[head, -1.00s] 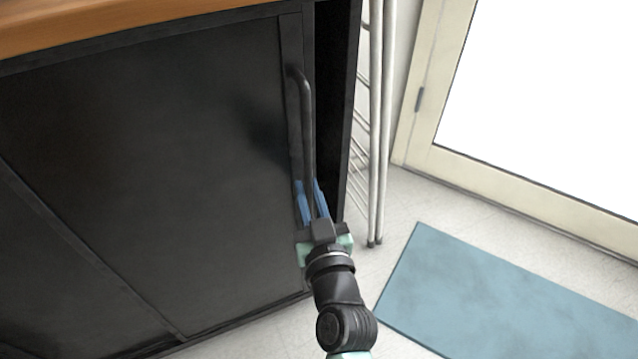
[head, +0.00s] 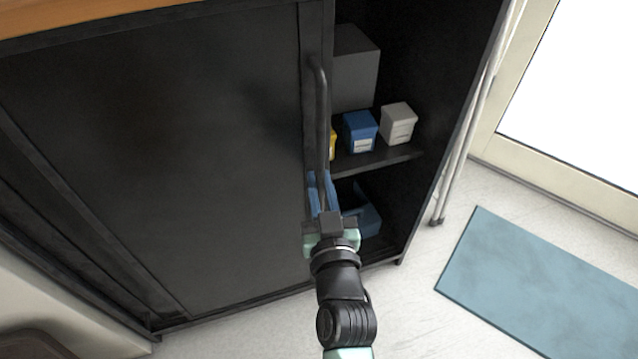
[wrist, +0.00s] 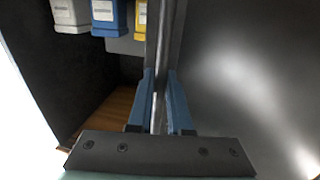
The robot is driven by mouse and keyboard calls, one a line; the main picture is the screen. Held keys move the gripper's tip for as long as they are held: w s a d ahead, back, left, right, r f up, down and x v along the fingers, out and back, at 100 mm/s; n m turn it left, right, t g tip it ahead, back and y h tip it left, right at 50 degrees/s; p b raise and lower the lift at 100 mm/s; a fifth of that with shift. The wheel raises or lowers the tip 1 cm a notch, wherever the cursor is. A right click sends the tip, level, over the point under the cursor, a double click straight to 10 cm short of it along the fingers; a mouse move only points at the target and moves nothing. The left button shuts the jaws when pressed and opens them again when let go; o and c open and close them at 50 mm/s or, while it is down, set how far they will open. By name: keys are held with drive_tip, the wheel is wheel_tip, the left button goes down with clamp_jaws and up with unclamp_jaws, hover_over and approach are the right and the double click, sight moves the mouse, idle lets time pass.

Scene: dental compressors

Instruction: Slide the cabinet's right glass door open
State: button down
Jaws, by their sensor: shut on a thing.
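The cabinet's right glass door (head: 170,150) is a dark panel with a vertical bar handle (head: 321,120) along its right edge. The door stands partly open, with a gap to its right showing the shelves inside. My gripper (head: 324,190) is shut on the lower part of the handle, its blue fingers on either side of the bar. In the wrist view my gripper (wrist: 161,95) has the handle between its fingers, with the door (wrist: 240,80) on the right and the opening on the left.
Inside, a shelf (head: 385,160) holds a blue box (head: 360,131), a white box (head: 398,123), a yellow box (head: 332,145) and a grey block (head: 355,70). A blue bin (head: 370,218) sits lower. A white rack (head: 470,130) stands right of the cabinet; a blue mat (head: 540,275) lies on the floor.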

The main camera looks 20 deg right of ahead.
idle(0.3)
drive_tip(key=c, duration=1.1)
unclamp_jaws()
drive_tip(key=shift+s, duration=0.1)
drive_tip(key=s+p, duration=0.1)
drive_tip(key=s, duration=0.3)
drive_tip(key=s+a, duration=0.1)
drive_tip(key=s, duration=0.3)
drive_tip(key=s+a+p, duration=0.1)
drive_tip(key=s, duration=0.3)
drive_tip(key=shift+s+p, duration=0.3)
drive_tip(key=shift+p, duration=0.05)
